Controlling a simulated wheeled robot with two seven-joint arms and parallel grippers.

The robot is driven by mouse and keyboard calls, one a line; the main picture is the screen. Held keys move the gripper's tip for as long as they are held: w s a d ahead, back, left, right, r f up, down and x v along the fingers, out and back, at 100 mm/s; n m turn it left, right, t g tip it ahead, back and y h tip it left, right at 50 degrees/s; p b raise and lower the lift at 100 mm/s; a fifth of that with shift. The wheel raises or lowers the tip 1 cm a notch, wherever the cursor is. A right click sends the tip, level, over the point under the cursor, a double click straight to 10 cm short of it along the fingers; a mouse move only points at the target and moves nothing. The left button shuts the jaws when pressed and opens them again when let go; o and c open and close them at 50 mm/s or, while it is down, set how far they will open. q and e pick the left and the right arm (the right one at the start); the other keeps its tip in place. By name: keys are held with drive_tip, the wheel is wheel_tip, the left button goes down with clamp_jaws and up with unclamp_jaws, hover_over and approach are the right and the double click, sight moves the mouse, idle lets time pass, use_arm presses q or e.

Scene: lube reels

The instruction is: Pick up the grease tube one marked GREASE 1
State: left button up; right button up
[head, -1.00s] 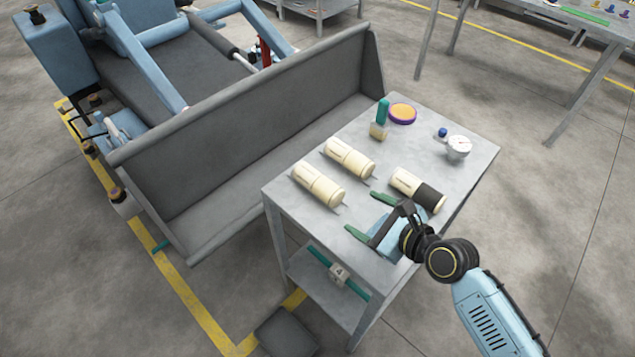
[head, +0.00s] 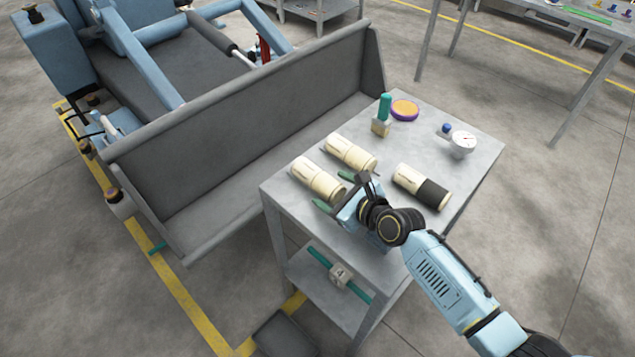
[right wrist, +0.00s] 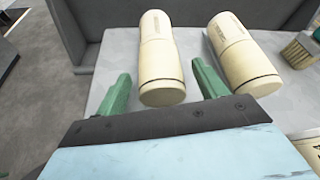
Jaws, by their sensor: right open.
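Three cream tubes lie on the grey cart top; their markings are too small to read, so I cannot tell which is GREASE 1. The near-left tube (head: 316,177) and a second tube (head: 352,150) lie side by side. The third tube (head: 424,187) has a dark band on its right end. My right gripper (head: 335,191) is open at the near end of the near-left tube. In the right wrist view, that tube (right wrist: 161,55) lies ahead between the green fingers (right wrist: 163,90), not gripped. The second tube (right wrist: 243,52) lies right of the right finger. My left gripper is not in view.
The cart (head: 290,204) also holds a green-handled brush (head: 382,115), a purple-rimmed orange disc (head: 405,109) and a dial gauge (head: 462,143). A grey trough (head: 250,140) stands close along the cart's left side. The cart's right edge is clear.

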drive_tip(key=shift+w+a+f, duration=0.25)
drive_tip(key=shift+w+a, duration=0.15)
drive_tip(key=shift+w, duration=0.1)
drive_tip(key=c, duration=1.1)
